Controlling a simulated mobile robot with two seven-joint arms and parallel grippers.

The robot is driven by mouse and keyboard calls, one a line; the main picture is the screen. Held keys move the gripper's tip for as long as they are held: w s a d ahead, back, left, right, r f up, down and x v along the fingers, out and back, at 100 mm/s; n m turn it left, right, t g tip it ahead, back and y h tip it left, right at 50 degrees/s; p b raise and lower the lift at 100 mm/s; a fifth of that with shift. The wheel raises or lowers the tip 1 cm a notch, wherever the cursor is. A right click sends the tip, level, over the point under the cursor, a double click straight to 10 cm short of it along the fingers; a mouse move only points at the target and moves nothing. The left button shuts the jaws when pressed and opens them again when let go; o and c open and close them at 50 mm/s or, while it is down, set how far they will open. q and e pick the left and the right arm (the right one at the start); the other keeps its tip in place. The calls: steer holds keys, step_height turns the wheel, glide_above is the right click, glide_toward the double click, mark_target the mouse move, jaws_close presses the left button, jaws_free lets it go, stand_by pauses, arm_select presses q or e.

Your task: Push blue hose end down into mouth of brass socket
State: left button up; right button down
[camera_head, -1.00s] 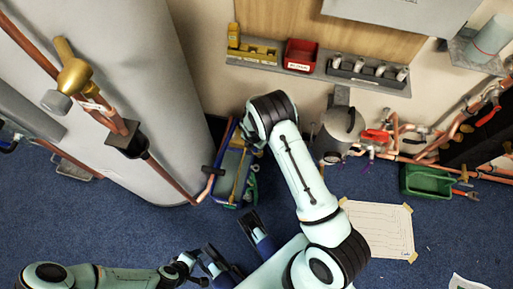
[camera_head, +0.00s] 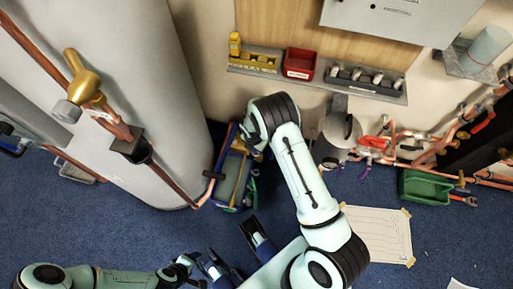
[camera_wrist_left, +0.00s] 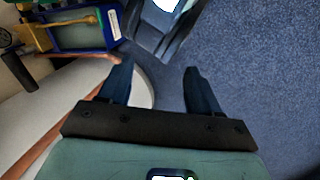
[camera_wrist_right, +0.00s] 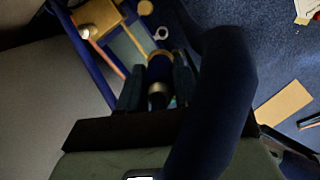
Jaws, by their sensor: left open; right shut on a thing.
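In the right wrist view, my right gripper (camera_wrist_right: 158,88) is shut on the blue hose end (camera_wrist_right: 160,68). The dark blue hose (camera_wrist_right: 215,95) loops large through the foreground and hides part of the right finger. A brass-coloured ring (camera_wrist_right: 159,55) shows at the far end of the held piece; I cannot tell whether it is the socket mouth or how deep the hose sits. A brass block (camera_wrist_right: 98,18) lies beyond, to the upper left. In the head view my right wrist hides the hose end. My left gripper (camera_wrist_left: 158,78) is open and empty, above the floor.
The blue-framed stand (camera_head: 232,185) stands on blue carpet beside a large grey cylinder (camera_head: 150,70) with copper piping. A red bin (camera_head: 299,62) is on the wall shelf. A green crate (camera_head: 424,188) and paper sheet (camera_head: 378,235) lie right. Carpet between them is partly clear.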

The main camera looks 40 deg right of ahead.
steer(key=shift+r+p, duration=0.35)
steer(key=shift+r, duration=0.35)
